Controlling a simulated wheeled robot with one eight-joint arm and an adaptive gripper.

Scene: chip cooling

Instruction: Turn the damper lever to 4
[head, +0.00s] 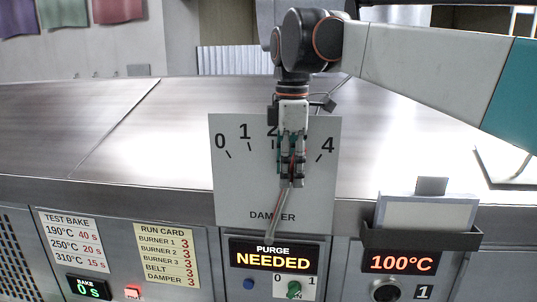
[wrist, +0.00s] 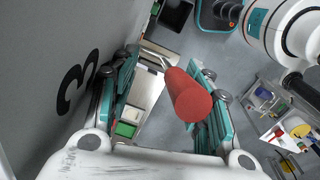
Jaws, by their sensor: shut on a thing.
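The damper panel (head: 235,190) is a grey upright plate with a scale reading 0, 1, 2 and 4; my gripper covers the 3 in the head view. The damper lever (head: 274,222) rises from the lower middle of the plate and leans a little right of upright, towards the hidden 3. My gripper (head: 291,180) points down in front of the plate and is shut on the lever's upper end. In the wrist view the lever's red knob (wrist: 190,97) sits between the two fingers, and the numeral 3 (wrist: 76,88) shows on the plate beside them.
Below the plate, a display (head: 273,257) reads PURGE NEEDED, above a green switch (head: 293,289). A run card (head: 167,255) lists the damper as 3. A dark holder (head: 420,238) stands at the right above a 100°C display. The metal top (head: 130,125) behind is mostly clear.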

